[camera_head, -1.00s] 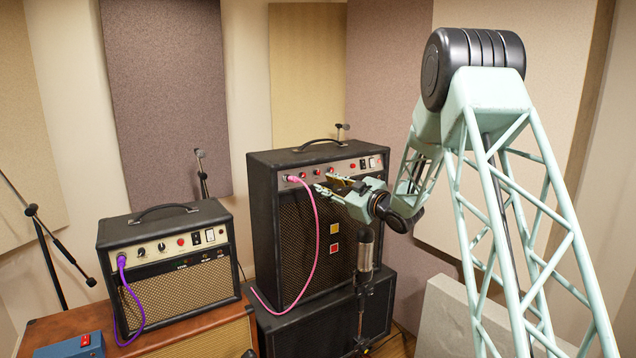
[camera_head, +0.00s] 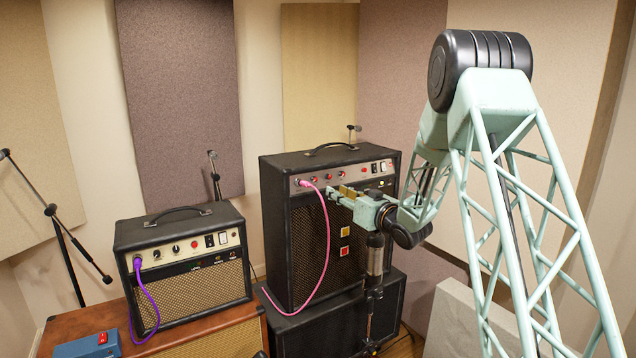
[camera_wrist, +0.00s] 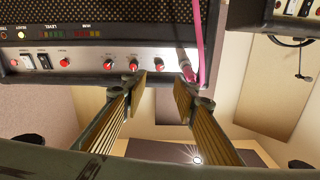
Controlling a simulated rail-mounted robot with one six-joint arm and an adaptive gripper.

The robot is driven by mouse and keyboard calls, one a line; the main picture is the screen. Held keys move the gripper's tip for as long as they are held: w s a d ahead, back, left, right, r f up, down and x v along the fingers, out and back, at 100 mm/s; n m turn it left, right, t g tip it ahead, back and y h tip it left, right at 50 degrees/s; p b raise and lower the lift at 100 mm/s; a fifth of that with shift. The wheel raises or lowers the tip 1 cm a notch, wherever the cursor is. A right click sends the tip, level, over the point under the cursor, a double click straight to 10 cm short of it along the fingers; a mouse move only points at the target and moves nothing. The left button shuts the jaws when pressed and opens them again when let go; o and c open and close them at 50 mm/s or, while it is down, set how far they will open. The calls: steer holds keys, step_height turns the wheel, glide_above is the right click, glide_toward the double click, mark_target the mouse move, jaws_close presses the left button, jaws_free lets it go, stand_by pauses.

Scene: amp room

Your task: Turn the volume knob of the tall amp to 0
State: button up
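The tall amp (camera_head: 284,225) stands behind the short amp, with a silver control panel along its top front. In the wrist view the panel (camera_wrist: 85,54) appears upside down with a row of red-capped knobs. One knob (camera_wrist: 158,64) shows between my fingertips, apart from them; another (camera_wrist: 133,65) is beside the left fingertip. The knob labels are too small to read, so I cannot tell which is volume. My gripper (camera_head: 342,193) is open and empty in front of the panel; its fingertips also show in the wrist view (camera_wrist: 160,84).
A pink cable (camera_head: 328,245) plugs into the panel, close to my right fingertip in the wrist view. A microphone (camera_head: 375,255) on a stand is just below my gripper. The short amp (camera_head: 190,290) with a purple cable (camera_head: 145,295) stands at left.

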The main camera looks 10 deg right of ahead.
mark_target(316, 180)
steer(key=shift+w, duration=0.1)
steer(key=shift+b+x, duration=0.7)
steer(key=shift+x, duration=6.1)
steer(key=shift+c, duration=0.6)
steer(key=c, duration=0.8)
